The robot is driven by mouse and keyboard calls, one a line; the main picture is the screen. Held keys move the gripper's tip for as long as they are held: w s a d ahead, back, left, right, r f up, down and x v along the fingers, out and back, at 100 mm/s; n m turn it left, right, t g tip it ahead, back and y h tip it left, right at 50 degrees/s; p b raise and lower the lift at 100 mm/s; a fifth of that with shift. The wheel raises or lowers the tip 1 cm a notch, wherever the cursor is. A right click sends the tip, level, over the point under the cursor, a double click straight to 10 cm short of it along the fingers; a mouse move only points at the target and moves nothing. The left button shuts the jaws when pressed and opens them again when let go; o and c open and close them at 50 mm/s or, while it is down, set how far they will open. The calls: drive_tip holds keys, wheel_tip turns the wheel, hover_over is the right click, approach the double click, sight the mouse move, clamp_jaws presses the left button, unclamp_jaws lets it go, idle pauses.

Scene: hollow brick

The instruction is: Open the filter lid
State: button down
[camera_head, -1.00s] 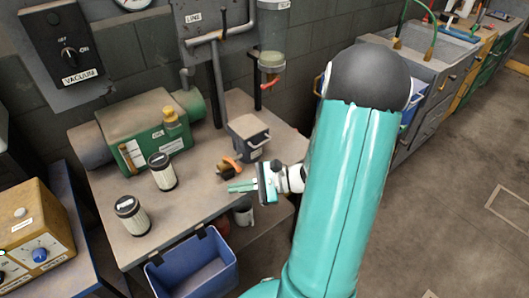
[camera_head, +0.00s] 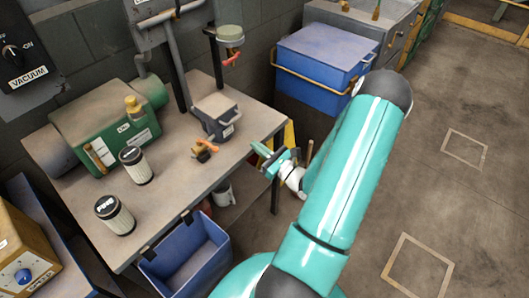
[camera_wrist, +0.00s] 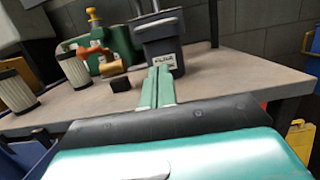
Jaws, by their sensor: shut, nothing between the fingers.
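A small grey box (camera_head: 216,120) with a flat lid, a bar handle and a white label stands on the table's right part; its lid looks shut. It also shows in the wrist view as a dark grey box (camera_wrist: 163,45), just beyond my fingertips. I cannot read its label surely. My gripper (camera_head: 262,152) is by the table's right front edge, apart from the box. In the wrist view my gripper's fingers (camera_wrist: 158,87) are together and empty, pointing toward the box. Two pale pleated filters with black caps, a front one (camera_head: 115,215) and a rear one (camera_head: 136,166), stand upright on the table.
A green machine (camera_head: 107,132) is at the table's back left. An orange-and-black item (camera_head: 204,150) lies before the grey box. A pipe post rises behind the box. A blue bin (camera_head: 185,255) is below the front edge; a large blue chest (camera_head: 322,65) stands right. Floor at right is clear.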

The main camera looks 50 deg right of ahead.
sight(234, 121)
drive_tip(key=w, duration=0.1)
drive_tip(key=w+r, duration=0.1)
drive_tip(key=w, duration=0.3)
drive_tip(key=shift+a+r, duration=0.1)
drive_tip(key=shift+r, duration=0.15)
drive_tip(key=w+r, duration=0.1)
drive_tip(key=r, duration=0.1)
drive_tip(key=shift+w+r, duration=0.35)
drive_tip(key=shift+r, duration=0.05)
drive_tip(key=shift+r, duration=0.2)
drive_tip(key=shift+r+g, duration=0.25)
drive_tip(key=shift+g, duration=0.05)
